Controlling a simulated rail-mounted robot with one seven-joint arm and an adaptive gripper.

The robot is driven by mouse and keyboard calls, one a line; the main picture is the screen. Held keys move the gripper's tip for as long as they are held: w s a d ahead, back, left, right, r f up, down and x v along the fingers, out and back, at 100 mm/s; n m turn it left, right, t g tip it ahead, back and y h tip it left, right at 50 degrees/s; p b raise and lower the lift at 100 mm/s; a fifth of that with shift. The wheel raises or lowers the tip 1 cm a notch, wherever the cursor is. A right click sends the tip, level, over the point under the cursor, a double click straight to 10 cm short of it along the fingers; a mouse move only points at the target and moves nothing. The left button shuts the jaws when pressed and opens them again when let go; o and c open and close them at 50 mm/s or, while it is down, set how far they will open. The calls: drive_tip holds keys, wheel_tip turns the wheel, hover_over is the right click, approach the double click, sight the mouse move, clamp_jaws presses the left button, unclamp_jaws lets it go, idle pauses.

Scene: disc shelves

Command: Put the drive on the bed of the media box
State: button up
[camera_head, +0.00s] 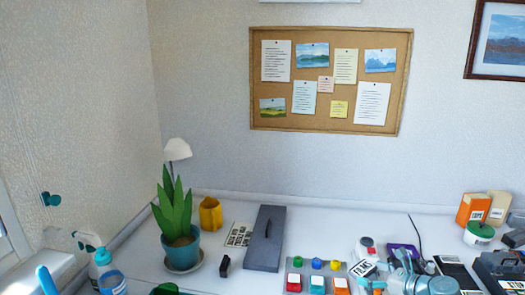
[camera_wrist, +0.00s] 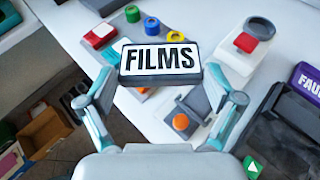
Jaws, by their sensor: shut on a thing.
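My gripper (camera_wrist: 160,95) is shut on a dark drive (camera_wrist: 128,72) with a white label reading FILMS. The drive is held crosswise between the two fingertips, above the worktop. In the head view the drive (camera_head: 363,268) shows at the lower right, to the left of my gripper's teal-and-grey parts. I cannot tell for certain which thing is the media box. A pale unit with an orange button (camera_wrist: 181,122) lies below the drive, partly hidden by it. A dark open tray (camera_wrist: 280,130) lies to the right of my gripper.
A pale unit with a red button (camera_wrist: 245,42) stands behind. A long grey box (camera_head: 266,240) and potted plant (camera_head: 179,240) are left; orange boxes (camera_head: 474,208) are right.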

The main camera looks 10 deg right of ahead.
drive_tip(key=w+a+n+g+y+p, duration=0.2)
drive_tip(key=a+n+g+y+p, duration=0.1)
drive_tip(key=a, duration=2.1)
drive_tip(key=shift+a+f+n+g+y+p, duration=0.2)
drive_tip(key=shift+a+n+g+y+p, duration=0.15)
drive_tip(key=shift+n+g+y, duration=0.65)
